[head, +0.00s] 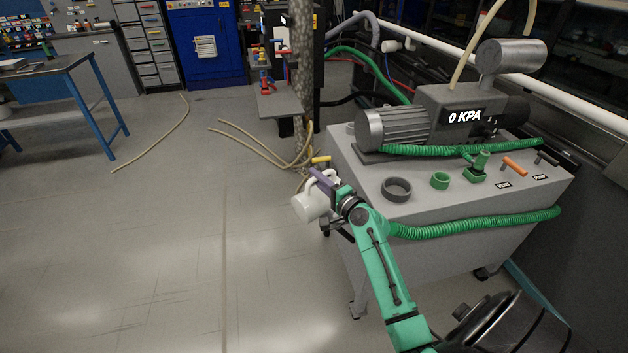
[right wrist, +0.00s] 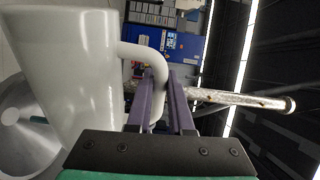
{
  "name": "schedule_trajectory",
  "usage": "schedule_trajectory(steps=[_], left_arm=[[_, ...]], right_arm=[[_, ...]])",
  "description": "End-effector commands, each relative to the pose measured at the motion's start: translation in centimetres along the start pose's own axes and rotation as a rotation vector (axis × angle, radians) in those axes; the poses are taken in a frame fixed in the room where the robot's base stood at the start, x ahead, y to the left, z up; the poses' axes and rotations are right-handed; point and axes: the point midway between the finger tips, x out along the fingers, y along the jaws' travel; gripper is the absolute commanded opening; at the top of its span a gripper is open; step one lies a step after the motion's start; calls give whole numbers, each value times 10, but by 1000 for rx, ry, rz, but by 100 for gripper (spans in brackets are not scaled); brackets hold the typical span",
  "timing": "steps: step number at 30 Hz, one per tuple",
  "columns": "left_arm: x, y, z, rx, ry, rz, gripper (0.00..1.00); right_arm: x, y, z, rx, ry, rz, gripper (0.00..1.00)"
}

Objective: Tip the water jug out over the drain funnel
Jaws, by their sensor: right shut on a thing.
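The white water jug (head: 309,205) is tilted well over on its side, in the air at the left end of the grey machine. My right gripper (head: 325,183) is shut on its handle, which shows between the purple fingers in the right wrist view (right wrist: 158,92). The jug's smooth body (right wrist: 68,65) fills the left of that view. A grey, conical dish with a hole, seemingly the drain funnel (right wrist: 28,145), shows partly behind and below the jug. I cannot make out the funnel in the head view. No water stream shows. My left gripper is not in view.
The grey machine cart (head: 455,225) with a motor, green hoses and a "0 KPA" display stands on the right. Beige hoses (head: 265,145) lie on the floor beyond the jug, near a vertical pole (head: 301,60). The floor at left is mostly clear.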

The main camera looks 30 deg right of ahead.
Motion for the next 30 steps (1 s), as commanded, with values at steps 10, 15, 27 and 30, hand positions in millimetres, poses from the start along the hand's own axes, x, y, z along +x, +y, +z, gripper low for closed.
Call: schedule_trajectory(steps=[10,15,27,30], left_arm=[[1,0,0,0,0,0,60],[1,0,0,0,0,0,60],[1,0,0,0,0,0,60],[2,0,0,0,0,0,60]], right_arm=[[0,-1,-13,93,2,-4,0],[0,-1,-14,106,1,-5,0],[0,-1,-14,105,1,-4,0],[0,0,-13,94,1,-5,0]])
